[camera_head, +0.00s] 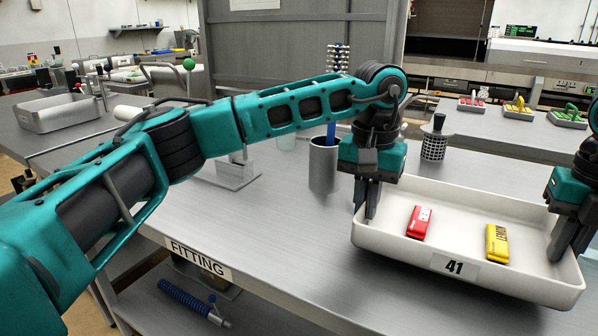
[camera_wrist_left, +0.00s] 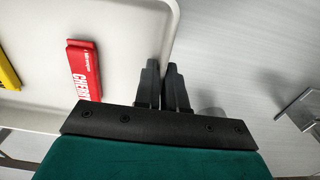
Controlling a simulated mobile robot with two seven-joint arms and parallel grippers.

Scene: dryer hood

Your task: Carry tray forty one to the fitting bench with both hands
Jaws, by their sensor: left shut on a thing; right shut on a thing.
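The white tray (camera_head: 400,248), labelled 41, is over the right part of the bench marked FITTING (camera_head: 270,240); whether it touches the top I cannot tell. In it lie a red pack (camera_head: 419,222) and a yellow pack (camera_head: 497,243), apart. My left gripper (camera_head: 367,200) is shut on the tray's left wall. My right gripper (camera_head: 570,235) is shut on the tray's right wall, partly cut off by the picture edge. In the left wrist view the left fingers (camera_wrist_left: 163,85) pinch the tray's wall (camera_wrist_left: 172,30), with the red pack (camera_wrist_left: 84,70) beside them.
A metal cup (camera_head: 323,165) with a blue-handled brush stands left of the tray, and a metal holder (camera_head: 232,172) further left. A black mesh cup (camera_head: 434,145) is behind the tray. The bench's front left is bare. Small trays (camera_head: 520,112) stand on a farther bench.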

